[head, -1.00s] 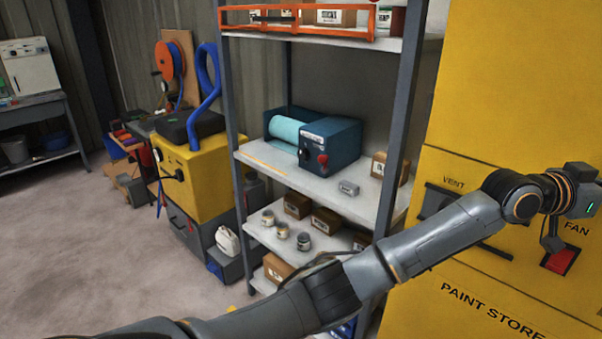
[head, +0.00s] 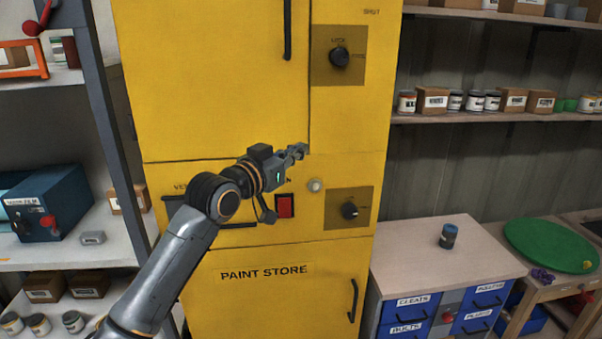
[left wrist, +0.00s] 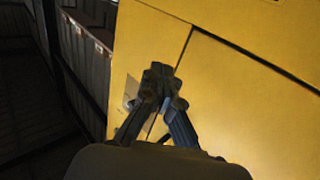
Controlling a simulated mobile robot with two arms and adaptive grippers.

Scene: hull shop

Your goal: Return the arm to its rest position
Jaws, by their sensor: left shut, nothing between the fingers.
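My left arm (head: 185,250) reaches up from the bottom left in the head view, in front of the yellow paint store cabinet (head: 215,110). My left gripper (head: 303,151) is shut and empty, near the seam between the upper door and the lower panel. In the left wrist view the gripper (left wrist: 160,80) also shows shut, with the yellow cabinet (left wrist: 240,95) behind it. I cannot tell whether the fingertips touch the cabinet. A red rocker switch (head: 285,206) is just below the gripper. My right gripper is in neither view.
The cabinet has an upper knob (head: 339,57), a lower knob (head: 350,210) and a black lower handle (head: 353,300). A metal shelf (head: 75,245) stands at left. At right is a drawer unit (head: 400,262) with a blue can (head: 448,236) on top.

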